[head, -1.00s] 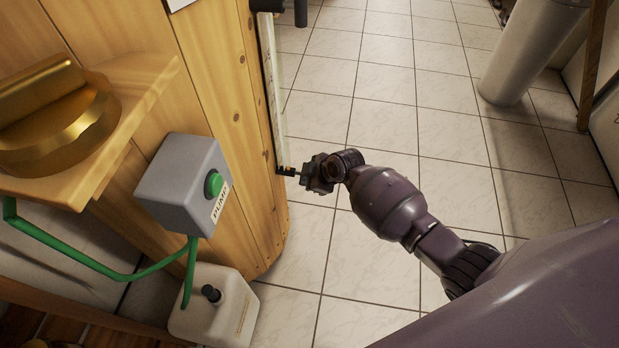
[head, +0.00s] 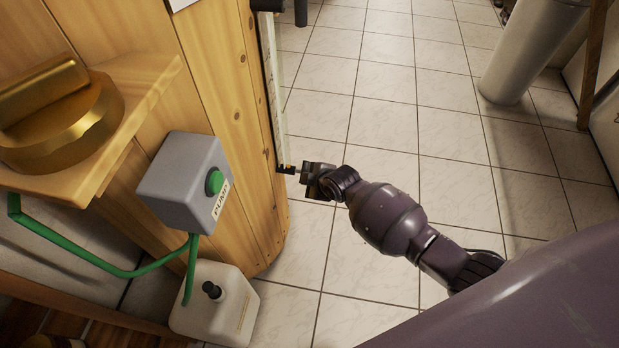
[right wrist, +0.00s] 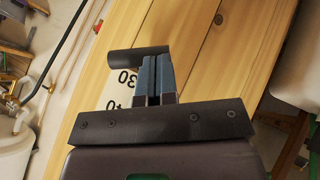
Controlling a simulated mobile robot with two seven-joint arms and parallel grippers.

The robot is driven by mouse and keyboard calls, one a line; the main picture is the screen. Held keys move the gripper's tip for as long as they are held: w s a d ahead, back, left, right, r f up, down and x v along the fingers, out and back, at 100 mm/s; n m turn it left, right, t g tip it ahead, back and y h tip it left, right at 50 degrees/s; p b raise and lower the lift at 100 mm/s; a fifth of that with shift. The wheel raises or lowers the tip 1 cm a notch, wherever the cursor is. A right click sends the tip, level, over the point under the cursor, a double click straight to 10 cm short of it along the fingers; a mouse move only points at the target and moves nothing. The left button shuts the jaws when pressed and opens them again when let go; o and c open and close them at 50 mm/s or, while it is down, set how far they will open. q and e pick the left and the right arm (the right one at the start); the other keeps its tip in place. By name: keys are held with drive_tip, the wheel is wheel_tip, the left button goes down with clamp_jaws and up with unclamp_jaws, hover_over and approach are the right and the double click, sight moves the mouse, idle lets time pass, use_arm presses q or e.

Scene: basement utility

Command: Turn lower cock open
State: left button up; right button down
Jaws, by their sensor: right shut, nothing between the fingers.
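The lower cock (head: 285,169) is a small dark fitting at the bottom of the gauge strip on the side of the wooden vessel. Its handle angle is too small to read in the head view. My right gripper (head: 303,171) is at the cock, just to its right. In the right wrist view the closed fingers (right wrist: 157,75) have nothing between them. They overlap the right end of a dark cylinder (right wrist: 127,62), which seems to be part of the cock fitting; contact cannot be told. My left gripper is out of view.
The numbered gauge scale (right wrist: 115,92) lies behind the fingers. A grey pump box (head: 175,180) with a green button and a white canister (head: 232,310) stand left. A brass fitting (head: 60,125) sits on a wooden ledge. The tiled floor at right is open, with a grey cylinder (head: 520,60) beyond.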

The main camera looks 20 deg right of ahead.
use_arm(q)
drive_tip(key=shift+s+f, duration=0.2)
use_arm(e)
drive_tip(key=shift+s+a+f+n+t+h, duration=0.1)
drive_tip(key=shift+f+n+t+h, duration=0.5)
drive_tip(key=shift+f+t, duration=0.45)
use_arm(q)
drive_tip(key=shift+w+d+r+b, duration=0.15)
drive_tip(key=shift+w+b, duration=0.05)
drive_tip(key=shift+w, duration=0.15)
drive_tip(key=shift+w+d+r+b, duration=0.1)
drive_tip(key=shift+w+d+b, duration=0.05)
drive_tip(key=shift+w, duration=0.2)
use_arm(e)
drive_tip(key=shift+w+f+t, duration=0.25)
drive_tip(key=shift+f+t, duration=0.5)
drive_tip(key=shift+d, duration=0.2)
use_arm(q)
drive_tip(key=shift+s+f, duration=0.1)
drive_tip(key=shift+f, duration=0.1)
use_arm(e)
drive_tip(key=shift+f, duration=0.1)
